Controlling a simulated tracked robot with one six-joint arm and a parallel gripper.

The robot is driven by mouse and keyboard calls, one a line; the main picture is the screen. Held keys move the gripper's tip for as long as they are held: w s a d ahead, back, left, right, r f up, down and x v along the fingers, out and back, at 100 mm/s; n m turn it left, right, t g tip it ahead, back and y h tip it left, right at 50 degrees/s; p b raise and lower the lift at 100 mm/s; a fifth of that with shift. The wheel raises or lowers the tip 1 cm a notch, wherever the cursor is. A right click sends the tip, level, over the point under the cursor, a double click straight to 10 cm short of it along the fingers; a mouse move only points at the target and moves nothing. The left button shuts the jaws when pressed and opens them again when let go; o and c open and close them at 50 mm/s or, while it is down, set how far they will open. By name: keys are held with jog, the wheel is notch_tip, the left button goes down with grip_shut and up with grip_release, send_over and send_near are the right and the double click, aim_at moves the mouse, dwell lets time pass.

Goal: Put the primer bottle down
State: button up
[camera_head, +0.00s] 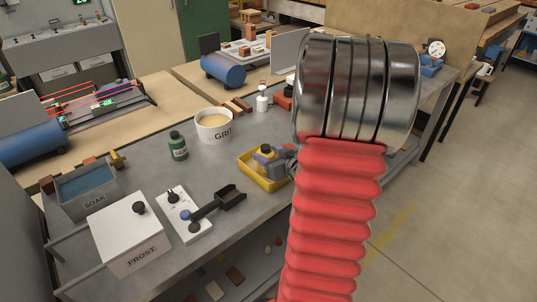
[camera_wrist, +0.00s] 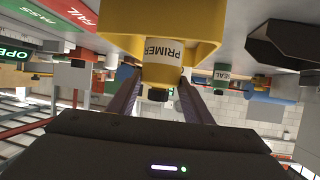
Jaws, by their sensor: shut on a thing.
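The tray's wall (camera_wrist: 209,20) is close around the bottle's lower end in the wrist view. The bottle's base is hidden, so I cannot tell whether it touches the tray floor.
Bare bench lies left of the tray. My red arm covers the right side.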

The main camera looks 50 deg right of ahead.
jog(key=o, duration=1.2)
jog(key=shift+o, duration=0.2)
